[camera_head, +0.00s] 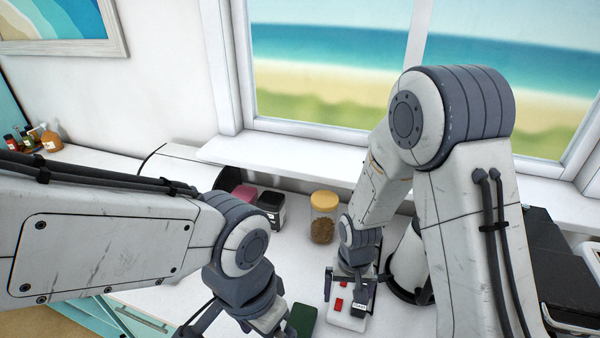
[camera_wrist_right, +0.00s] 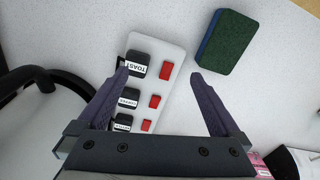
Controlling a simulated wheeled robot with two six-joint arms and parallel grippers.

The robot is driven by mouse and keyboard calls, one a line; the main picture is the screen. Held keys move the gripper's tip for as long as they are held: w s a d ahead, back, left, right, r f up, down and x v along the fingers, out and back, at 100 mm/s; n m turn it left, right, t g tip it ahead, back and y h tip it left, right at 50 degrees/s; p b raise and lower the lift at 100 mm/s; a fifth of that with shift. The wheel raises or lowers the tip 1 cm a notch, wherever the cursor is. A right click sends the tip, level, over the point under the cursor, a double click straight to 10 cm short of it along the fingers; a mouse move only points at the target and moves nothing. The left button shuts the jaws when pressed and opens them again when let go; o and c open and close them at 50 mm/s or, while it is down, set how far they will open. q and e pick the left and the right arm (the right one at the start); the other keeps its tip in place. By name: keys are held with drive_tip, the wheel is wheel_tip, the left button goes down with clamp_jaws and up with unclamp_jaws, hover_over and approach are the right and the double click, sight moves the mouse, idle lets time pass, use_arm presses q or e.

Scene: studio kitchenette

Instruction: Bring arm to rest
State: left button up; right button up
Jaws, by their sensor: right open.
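My right arm reaches down to the counter, and my right gripper (camera_head: 347,284) is over a white switch panel (camera_head: 346,320). In the right wrist view the gripper (camera_wrist_right: 160,78) is open, with nothing between its fingers. Below it the panel (camera_wrist_right: 172,58) carries black switches, one labelled TOAST (camera_wrist_right: 138,64), beside red pieces (camera_wrist_right: 166,70). Whether the fingers touch the panel I cannot tell. My left gripper (camera_head: 235,328) is at the bottom edge of the head view, partly cut off, and its opening is not clear.
A green and blue sponge (camera_wrist_right: 225,42) lies right of the panel in the wrist view. A yellow-lidded jar (camera_head: 323,218), a black container (camera_head: 270,210) and a pink item (camera_head: 244,196) stand behind. Bottles (camera_head: 50,138) are at far left. The window sill (camera_head: 280,158) borders the counter.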

drive_tip(key=shift+w+d+f+b, duration=0.2)
drive_tip(key=shift+w+d+b, duration=0.45)
drive_tip(key=shift+d, duration=0.35)
use_arm(q)
drive_tip(key=shift+f, duration=1.3)
use_arm(e)
drive_tip(key=shift+w+d+r+n, duration=0.25)
drive_tip(key=shift+w+d+n, duration=0.05)
drive_tip(key=shift+d, duration=0.25)
